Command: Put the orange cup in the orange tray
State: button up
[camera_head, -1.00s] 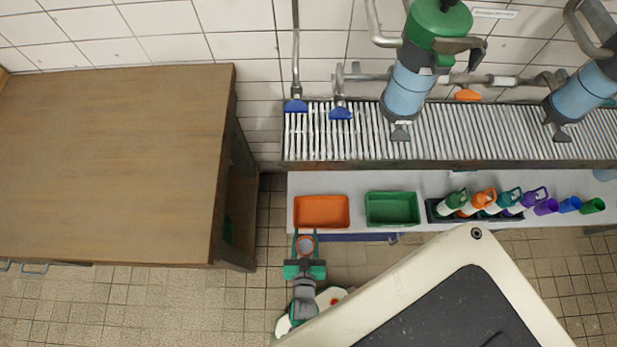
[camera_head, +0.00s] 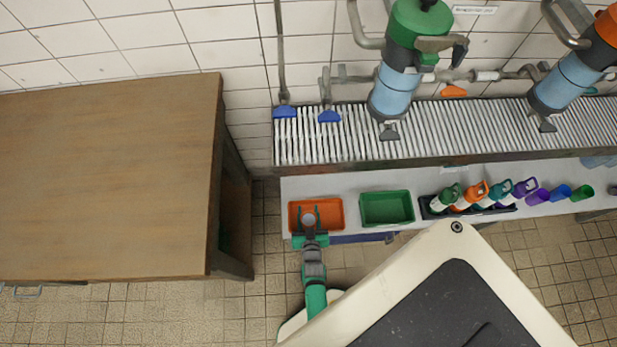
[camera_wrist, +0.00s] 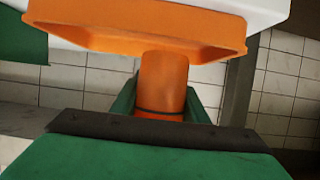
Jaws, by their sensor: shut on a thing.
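The orange tray (camera_head: 331,210) lies on the pale shelf, left of the green tray. It also fills the top of the wrist view (camera_wrist: 130,22). The orange cup (camera_wrist: 163,80) is between the green fingers of my gripper (camera_wrist: 162,98), which is shut on it. In the head view the cup (camera_head: 308,219) shows its open end from above and overlaps the orange tray's front part. My gripper (camera_head: 308,224) reaches in from the front. I cannot tell how high the cup is above the tray.
A green tray (camera_head: 387,208) stands just right of the orange one. A dark rack (camera_head: 428,211) with several bottles and several coloured cups (camera_head: 561,192) are farther right. A ribbed radiator-like grate (camera_head: 345,145) runs behind the shelf. A wooden table (camera_head: 110,180) stands at the left.

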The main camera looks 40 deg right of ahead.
aim_at(309, 218)
jog(key=shift+w+d+f, duration=0.25)
jog(key=shift+w+f, duration=0.05)
jog(key=shift+f, duration=1.65)
jog(key=o, duration=1.2)
jog(key=shift+f, duration=0.1)
jog(key=shift+o, duration=0.2)
jog(key=v, duration=1)
jog(key=s+a+r+n+t+y, duration=0.1)
jog(key=s+a+r+n+y, duration=0.15)
jog(key=a+r, duration=0.4)
jog(key=s+a+r+n+t+y, duration=0.1)
jog(key=s+a+r, duration=0.25)
jog(key=r, duration=0.55)
jog(key=s+a+r+n+t+y, duration=0.1)
jog(key=s+a+r+y, duration=0.1)
jog(key=r, duration=0.9)
jog(key=s+a+r+n+t+y, duration=0.1)
jog(key=a+r, duration=0.3)
jog(key=r, duration=0.8)
jog(key=shift+s+a+r+n+y, duration=0.2)
jog(key=shift+s+a+n+y, duration=0.15)
jog(key=shift+s+a+n, duration=0.1)
